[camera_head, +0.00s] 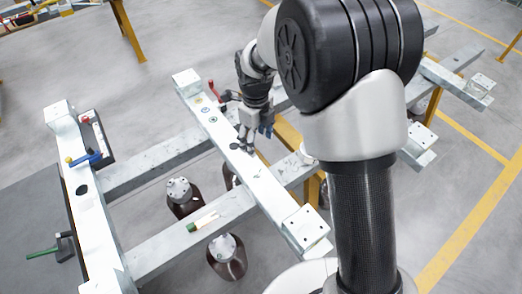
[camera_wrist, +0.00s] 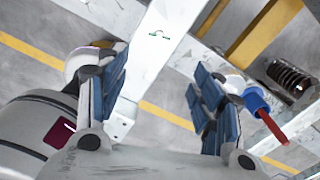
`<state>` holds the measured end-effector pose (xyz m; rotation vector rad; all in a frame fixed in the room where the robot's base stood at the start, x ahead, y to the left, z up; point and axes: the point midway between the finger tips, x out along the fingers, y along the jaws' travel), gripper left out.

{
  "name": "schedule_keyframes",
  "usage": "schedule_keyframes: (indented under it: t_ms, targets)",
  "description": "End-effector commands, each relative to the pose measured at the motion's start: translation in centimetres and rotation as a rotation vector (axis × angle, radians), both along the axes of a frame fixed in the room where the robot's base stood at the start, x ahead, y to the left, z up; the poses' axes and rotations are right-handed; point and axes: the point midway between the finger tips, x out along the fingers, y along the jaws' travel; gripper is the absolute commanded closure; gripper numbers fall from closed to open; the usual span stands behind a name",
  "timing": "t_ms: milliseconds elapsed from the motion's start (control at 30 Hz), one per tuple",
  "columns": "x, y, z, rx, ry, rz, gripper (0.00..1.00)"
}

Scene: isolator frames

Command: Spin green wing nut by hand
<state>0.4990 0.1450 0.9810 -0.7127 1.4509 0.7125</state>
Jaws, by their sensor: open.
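A small greenish fitting, likely the green wing nut (camera_wrist: 159,33), lies on the white beam (camera_wrist: 165,50) in the wrist view, near the top middle. I cannot make out its wings clearly. My gripper (camera_wrist: 160,70) has its two blue-padded fingers spread wide, one on each side of the beam in the picture, with nothing between the pads. The fitting appears beyond the fingertips, apart from them.
In the head view, a red-handled part (camera_head: 213,88) stands near my gripper. Dark round-based mounts (camera_head: 226,258) stand below the frame. Open grey floor surrounds it.

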Motion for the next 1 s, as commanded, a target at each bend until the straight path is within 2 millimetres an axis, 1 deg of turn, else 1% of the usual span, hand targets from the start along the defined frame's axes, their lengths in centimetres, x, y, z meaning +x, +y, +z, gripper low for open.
schedule_keyframes:
  t_ms: [167,500,700,800,900,1000]
  targets:
    - [-0.1,0.0,-2.3,-0.001,0.005,-0.007,0.39]
    - [-0.1,0.0,-9.7,-0.001,0.005,-0.005,0.39]
    - [-0.1,0.0,-13.8,-0.001,0.003,-0.005,0.39]
    - [-0.1,0.0,-15.4,0.000,0.003,-0.005,0.39]
    - [0.0,0.0,-16.5,-0.001,0.002,-0.005,0.39]
    - [0.0,0.0,-17.1,-0.001,0.001,-0.005,0.39]
